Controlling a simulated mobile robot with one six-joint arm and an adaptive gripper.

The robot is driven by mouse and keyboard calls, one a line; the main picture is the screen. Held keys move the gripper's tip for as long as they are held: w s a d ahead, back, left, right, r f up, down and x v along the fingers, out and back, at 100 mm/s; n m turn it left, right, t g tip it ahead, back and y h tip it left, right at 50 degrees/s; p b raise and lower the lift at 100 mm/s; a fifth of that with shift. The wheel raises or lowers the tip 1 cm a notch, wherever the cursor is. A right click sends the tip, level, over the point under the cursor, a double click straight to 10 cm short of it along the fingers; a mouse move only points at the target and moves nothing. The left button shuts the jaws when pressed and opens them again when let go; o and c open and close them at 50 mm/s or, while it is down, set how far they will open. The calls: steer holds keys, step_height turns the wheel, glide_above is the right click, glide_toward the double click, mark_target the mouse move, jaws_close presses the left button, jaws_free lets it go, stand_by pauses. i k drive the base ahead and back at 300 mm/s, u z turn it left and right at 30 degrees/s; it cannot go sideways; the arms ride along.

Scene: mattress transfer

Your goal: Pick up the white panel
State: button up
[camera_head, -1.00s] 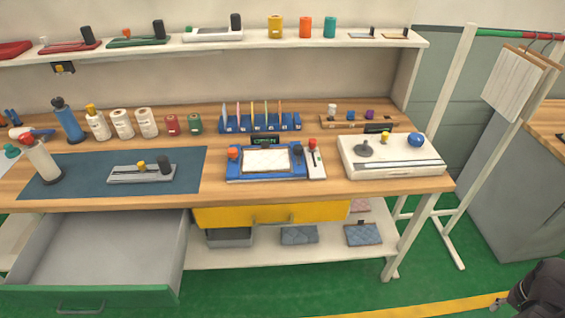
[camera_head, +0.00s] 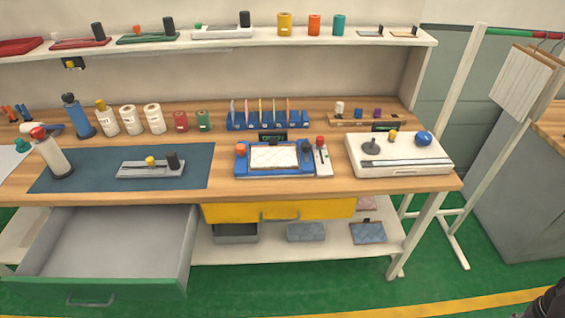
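A white quilted panel (camera_head: 273,156) lies flat in a blue frame (camera_head: 242,168) near the front middle of the wooden bench. A small display reading "OPEN" stands behind the frame, and a red-topped white unit stands at its right. My gripper (camera_head: 540,306) shows only as a dark, cut-off shape in the bottom right corner. It is far to the right of the panel and in front of the bench. Its fingers cannot be made out.
An open grey drawer (camera_head: 110,240) juts out at left. A rack with hanging white sheets (camera_head: 520,82) stands at right. Green floor lies clear in front.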

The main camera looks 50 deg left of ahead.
mark_target(272, 157)
steer(key=k, duration=1.1)
steer(key=u, duration=2.3)
steer(key=i, duration=1.05)
steer(key=z, duration=0.15)
